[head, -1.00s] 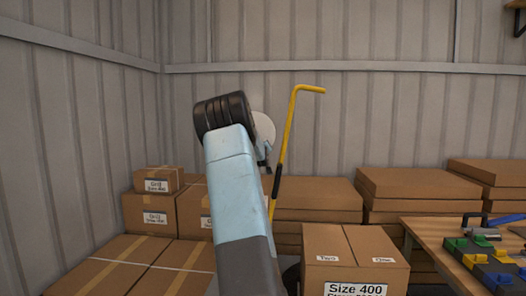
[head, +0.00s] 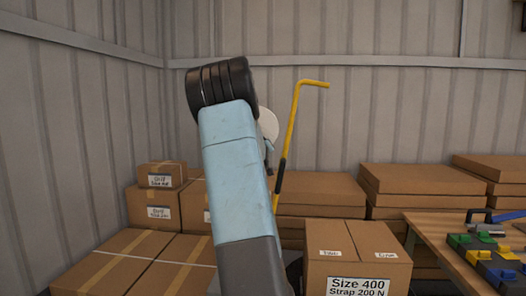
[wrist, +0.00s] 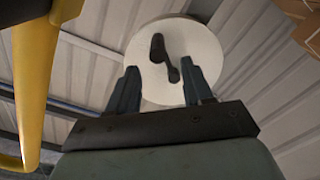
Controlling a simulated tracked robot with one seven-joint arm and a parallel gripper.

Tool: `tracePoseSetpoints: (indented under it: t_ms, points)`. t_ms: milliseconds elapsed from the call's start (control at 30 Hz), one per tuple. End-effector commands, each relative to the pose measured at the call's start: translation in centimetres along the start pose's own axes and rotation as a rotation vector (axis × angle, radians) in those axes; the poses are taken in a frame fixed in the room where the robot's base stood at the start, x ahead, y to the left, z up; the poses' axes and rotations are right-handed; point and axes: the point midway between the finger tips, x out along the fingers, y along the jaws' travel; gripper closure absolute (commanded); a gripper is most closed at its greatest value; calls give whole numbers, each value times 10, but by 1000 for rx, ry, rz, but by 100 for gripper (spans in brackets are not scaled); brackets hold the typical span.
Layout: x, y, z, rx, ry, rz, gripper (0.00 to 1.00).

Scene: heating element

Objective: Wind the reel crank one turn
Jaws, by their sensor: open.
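In the wrist view, a white round reel disc (wrist: 205,45) faces me, with a dark crank handle (wrist: 158,52) across its middle. My gripper (wrist: 162,72) is open, its two dark fingers spread on either side of the crank's lower end. Nothing is held between them. I cannot tell how near the fingertips are to the crank in depth. In the head view, the reel (head: 268,124) shows only as a pale edge behind my arm. The crank and most of my gripper are hidden there.
A bent yellow bar (head: 289,130) stands close to the right of the reel; a yellow bar (wrist: 33,85) also shows at the left of the wrist view. Cardboard boxes (head: 352,245) fill the floor. A workbench (head: 440,226) with coloured parts stands at right.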

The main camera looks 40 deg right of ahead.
Motion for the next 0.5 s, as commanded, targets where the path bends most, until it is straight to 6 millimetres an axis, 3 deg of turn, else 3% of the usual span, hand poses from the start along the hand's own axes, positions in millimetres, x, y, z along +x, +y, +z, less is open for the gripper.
tracePoseSetpoints:
  t_ms: [200,500]
  points:
    - [-31,0,0,2,0,0,49]
    - [-44,0,0,0,0,0,49]
